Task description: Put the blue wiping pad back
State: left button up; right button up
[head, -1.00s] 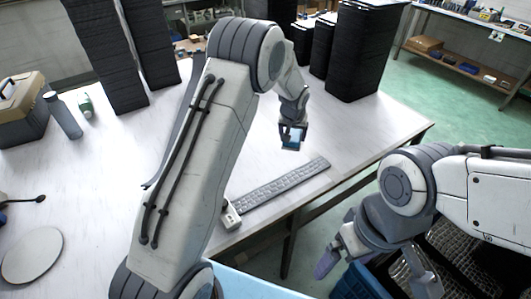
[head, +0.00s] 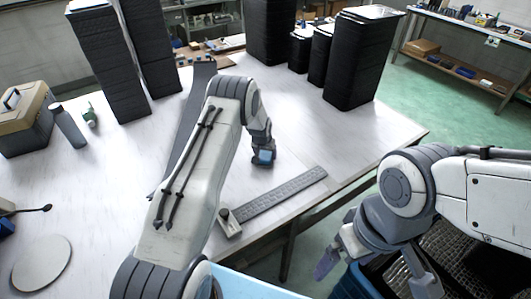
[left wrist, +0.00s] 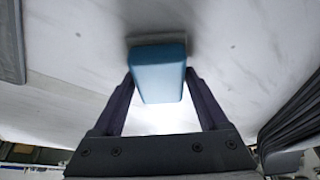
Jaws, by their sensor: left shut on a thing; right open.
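The blue wiping pad (left wrist: 158,72) is held between the two fingers of my left gripper (left wrist: 160,85), which is shut on it. In the head view the pad (head: 265,156) shows as a small blue patch at the tip of my left gripper (head: 264,160), low over or at the white table. A pale strip shows at the pad's far edge in the left wrist view; I cannot tell whether the pad touches the table. My right gripper (head: 370,262) is open and empty, beyond the table's edge at the lower right.
A grey ruler-like strip (head: 285,195) lies near the table edge. Black stacks (head: 358,60) stand at the back. A toolbox (head: 25,118), a bottle (head: 68,125) and a round disc (head: 41,263) are at the left. A dark crate (head: 470,240) is below right.

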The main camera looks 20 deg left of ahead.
pick_arm(q)
jog(key=shift+f, duration=0.1)
jog(key=shift+f+b, duration=0.15)
jog(key=shift+b, duration=0.15)
jog(key=o, duration=1.2)
jog(key=shift+r+p, duration=0.4)
jog(key=b+v, duration=0.2)
jog(key=v, duration=0.9)
jog(key=shift+s+r, duration=0.15)
jog(key=shift+r, duration=0.2)
